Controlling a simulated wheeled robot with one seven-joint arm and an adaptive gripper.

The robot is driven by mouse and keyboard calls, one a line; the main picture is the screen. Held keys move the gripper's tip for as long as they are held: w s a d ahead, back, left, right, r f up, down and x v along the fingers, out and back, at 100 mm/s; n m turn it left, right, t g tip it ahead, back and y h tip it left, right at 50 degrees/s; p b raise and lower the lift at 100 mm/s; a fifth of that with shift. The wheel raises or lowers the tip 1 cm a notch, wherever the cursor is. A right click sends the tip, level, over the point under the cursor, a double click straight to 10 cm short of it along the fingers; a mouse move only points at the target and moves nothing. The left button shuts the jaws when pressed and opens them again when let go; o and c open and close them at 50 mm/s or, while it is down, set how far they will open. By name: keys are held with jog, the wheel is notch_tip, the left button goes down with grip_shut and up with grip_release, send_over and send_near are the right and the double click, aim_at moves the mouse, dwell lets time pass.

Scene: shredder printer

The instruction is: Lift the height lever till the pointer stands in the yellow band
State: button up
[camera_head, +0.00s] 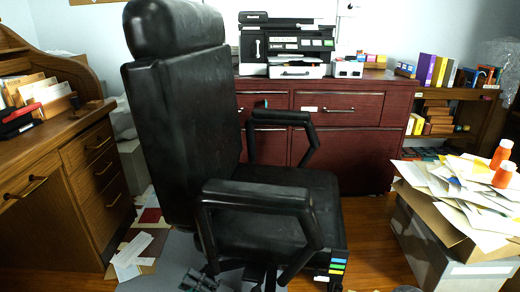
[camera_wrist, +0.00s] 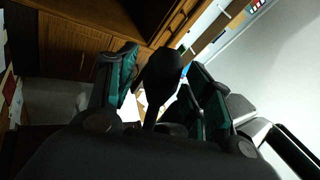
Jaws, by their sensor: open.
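The black office chair (camera_head: 265,205) stands in the middle of the head view. A small scale (camera_head: 337,266) with blue, green and yellow bands is on its lower right side, under the seat. I cannot make out the pointer. My gripper (camera_head: 203,281) is low at the chair's left, partly cut off by the bottom edge. In the wrist view my gripper (camera_wrist: 160,68) is open, with one finger on each side of a dark, rounded paddle on a thin stem, which looks like the height lever (camera_wrist: 162,75). I cannot tell whether the fingers touch it.
A wooden desk (camera_head: 85,180) stands at the left, with papers (camera_head: 130,255) on the floor beside it. A red-brown cabinet (camera_head: 365,150) with a printer (camera_head: 287,45) is behind the chair. A box heaped with papers (camera_head: 440,240) stands at the right. Some floor right of the chair is clear.

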jog(key=shift+c, duration=0.3)
jog(key=c, duration=1)
jog(key=shift+o, duration=0.2)
jog(key=shift+r+p, duration=1.7)
jog(key=shift+r, duration=0.4)
dwell(1.6)
jog(key=shift+f, duration=0.1)
jog(key=shift+f+b, duration=0.35)
jog(key=shift+f, duration=0.2)
jog(key=o, duration=1.3)
